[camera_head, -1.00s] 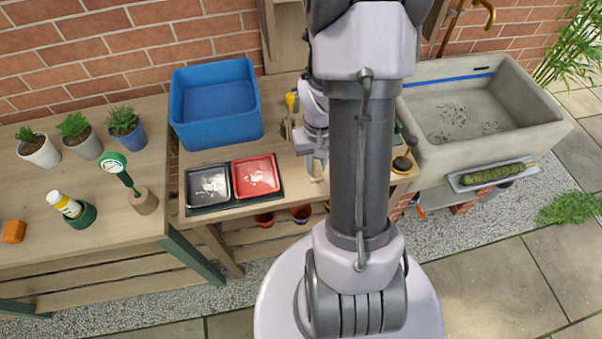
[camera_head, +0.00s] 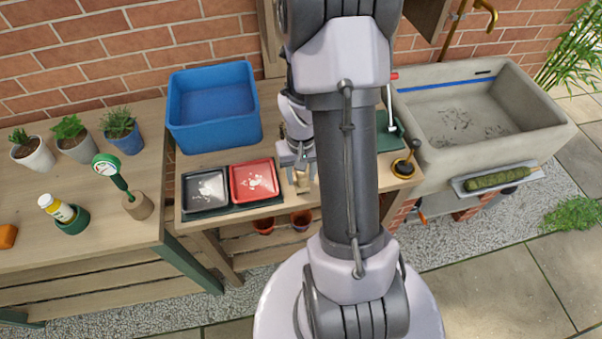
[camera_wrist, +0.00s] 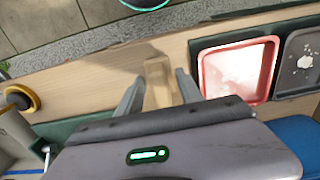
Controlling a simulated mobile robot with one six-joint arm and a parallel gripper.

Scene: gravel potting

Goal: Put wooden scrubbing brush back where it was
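The wooden scrubbing brush looks like a pale wooden block at the front of the potting table (camera_head: 235,220). In the wrist view the brush (camera_wrist: 158,84) lies between the two fingers of my gripper (camera_wrist: 160,76), with a narrow gap showing on each side. My gripper looks open around it. In the head view my gripper (camera_head: 299,160) points down just right of the red tray, and part of the brush (camera_head: 303,182) shows at its tips. The underside of the brush is hidden, and its exact height over the tabletop is hard to tell.
A red tray (camera_head: 254,181) and a black tray (camera_head: 206,189) stand close left. A blue bin (camera_head: 213,107) is behind them. A black round pot with a brass-coloured rim (camera_head: 403,169) and a green item (camera_head: 391,132) are right. The stone sink (camera_head: 550,125) is farther right.

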